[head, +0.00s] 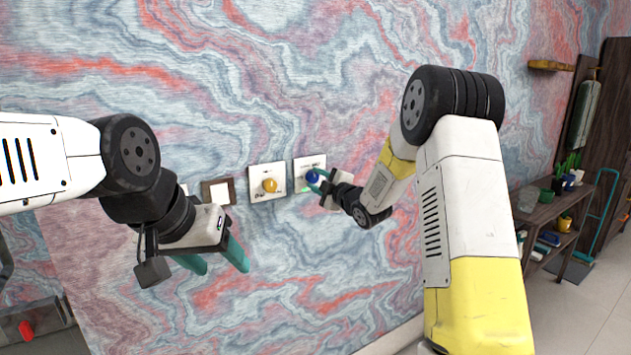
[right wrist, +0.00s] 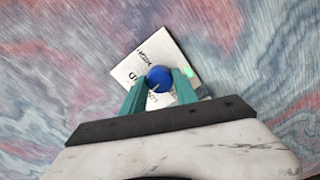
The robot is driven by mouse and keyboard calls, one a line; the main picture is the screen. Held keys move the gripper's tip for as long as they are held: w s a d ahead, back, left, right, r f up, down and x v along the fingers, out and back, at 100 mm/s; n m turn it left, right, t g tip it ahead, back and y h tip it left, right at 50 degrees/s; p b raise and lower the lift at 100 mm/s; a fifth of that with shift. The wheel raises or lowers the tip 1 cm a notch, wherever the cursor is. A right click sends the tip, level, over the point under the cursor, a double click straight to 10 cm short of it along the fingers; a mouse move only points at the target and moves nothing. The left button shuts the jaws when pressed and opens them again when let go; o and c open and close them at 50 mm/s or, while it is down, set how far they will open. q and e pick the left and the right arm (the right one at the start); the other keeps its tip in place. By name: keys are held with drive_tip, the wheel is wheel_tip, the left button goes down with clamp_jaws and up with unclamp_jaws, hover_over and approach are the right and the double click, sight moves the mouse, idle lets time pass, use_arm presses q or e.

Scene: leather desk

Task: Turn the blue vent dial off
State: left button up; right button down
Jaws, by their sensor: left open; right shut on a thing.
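The blue vent dial (head: 313,177) is a round knob on a white wall plate (head: 302,163). In the right wrist view the blue dial (right wrist: 159,78) sits between my gripper's teal fingers, with the white plate (right wrist: 183,62) tilted behind it. The plate carries printed words, partly hidden, and a small green light (right wrist: 187,72) at its right edge. My right gripper (head: 318,182) is shut on the blue dial; it also shows in the right wrist view (right wrist: 159,88). My left gripper (head: 217,262) is open and empty, low in front of the wall at the left.
A yellow dial (head: 270,185) on its own white plate is just left of the blue one. A brown-framed white switch (head: 218,191) is further left. A shelf (head: 556,212) with several items stands at the right. A red object (head: 27,330) is at the lower left.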

drive_tip(key=n, duration=0.3)
drive_tip(key=shift+n, duration=0.4)
drive_tip(key=n, duration=0.8)
drive_tip(key=shift+f, duration=0.1)
drive_tip(key=shift+n, duration=2)
drive_tip(key=c, duration=0.9)
unclamp_jaws()
drive_tip(key=shift+c, duration=0.2)
